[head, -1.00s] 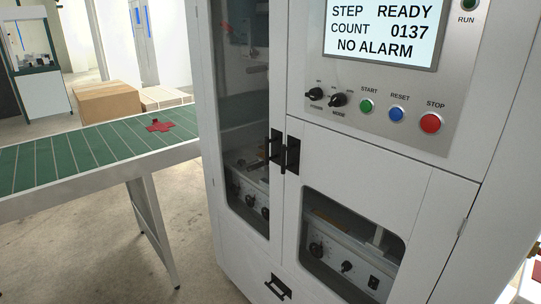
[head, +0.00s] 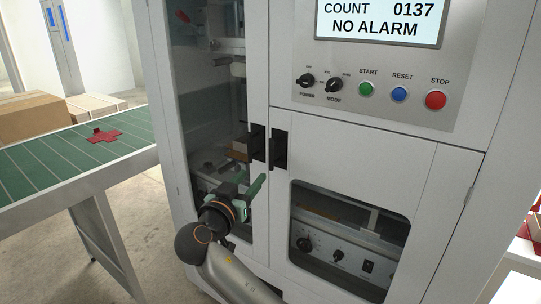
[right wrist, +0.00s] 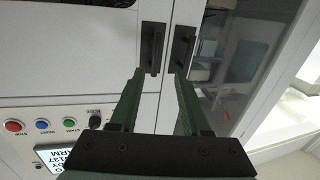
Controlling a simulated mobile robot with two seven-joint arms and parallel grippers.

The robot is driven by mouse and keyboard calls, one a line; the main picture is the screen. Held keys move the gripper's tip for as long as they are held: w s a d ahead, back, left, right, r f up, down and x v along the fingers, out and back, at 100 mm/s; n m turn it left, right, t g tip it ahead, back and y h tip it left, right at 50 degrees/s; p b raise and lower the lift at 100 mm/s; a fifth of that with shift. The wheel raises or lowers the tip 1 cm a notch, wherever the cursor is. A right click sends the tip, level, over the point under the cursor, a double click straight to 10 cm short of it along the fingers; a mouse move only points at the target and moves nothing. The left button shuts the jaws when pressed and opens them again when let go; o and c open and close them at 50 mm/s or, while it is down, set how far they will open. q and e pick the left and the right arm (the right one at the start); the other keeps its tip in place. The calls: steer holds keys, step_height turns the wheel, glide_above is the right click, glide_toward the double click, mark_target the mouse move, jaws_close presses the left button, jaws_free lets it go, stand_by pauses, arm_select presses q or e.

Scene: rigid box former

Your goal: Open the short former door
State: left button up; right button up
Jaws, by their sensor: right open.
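The short former door (head: 360,155) is a white panel with a dark window, below the control panel; it looks shut. Its black handle (head: 280,149) is at its upper left edge, beside the tall door's black handle (head: 257,143). In the right wrist view the short door (right wrist: 75,50) fills the upper left, with its handle (right wrist: 152,48) just beyond my fingertips. My right gripper (head: 252,182), with green fingers, is open and empty, in front of the tall door and just below the handles. It also shows in the right wrist view (right wrist: 159,76). My left gripper is out of view.
The tall glazed door (head: 215,120) stands to the left of the short door. A control panel with buttons (head: 400,94) is above. A green conveyor (head: 50,165) carrying a red cross-shaped blank (head: 103,136) is at the left.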

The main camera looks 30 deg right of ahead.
mark_target(270, 154)
steer(key=shift+m+h, duration=0.3)
steer(key=shift+m, duration=0.1)
steer(key=p+x, duration=0.1)
steer(key=x, duration=0.3)
steer(key=p+x, duration=0.1)
steer(key=x, duration=0.7)
steer(key=shift+d+r+p, duration=0.4)
steer(key=shift+d, duration=0.05)
steer(key=shift+s, duration=0.1)
jaws_close()
